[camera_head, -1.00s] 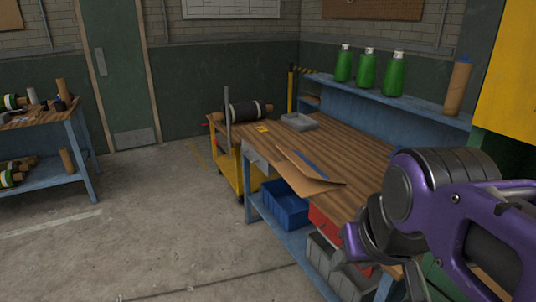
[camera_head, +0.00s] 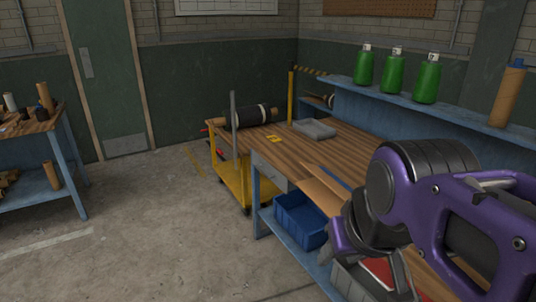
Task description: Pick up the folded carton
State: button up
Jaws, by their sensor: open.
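The folded carton (camera_head: 318,192) is a flat brown piece lying on the wooden top of the blue workbench (camera_head: 352,143), near its front edge. My arm hides its right part. My gripper (camera_head: 368,262) is at the lower right, in front of the carton in the picture. Its jaws are open and point downward, and I see nothing between them. I cannot tell the exact gap between the jaws and the carton.
A grey tray (camera_head: 314,129) and a small yellow item (camera_head: 274,139) lie farther back. Green bottles (camera_head: 395,71) and a brown tube (camera_head: 507,94) stand on the shelf. A blue bin (camera_head: 300,222) sits below. A yellow cart (camera_head: 246,187) stands beyond.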

aim_at(328, 202)
jog(key=i+j, duration=1.35)
jog(key=i+j+z, duration=0.5)
jog(key=k+j, duration=0.05)
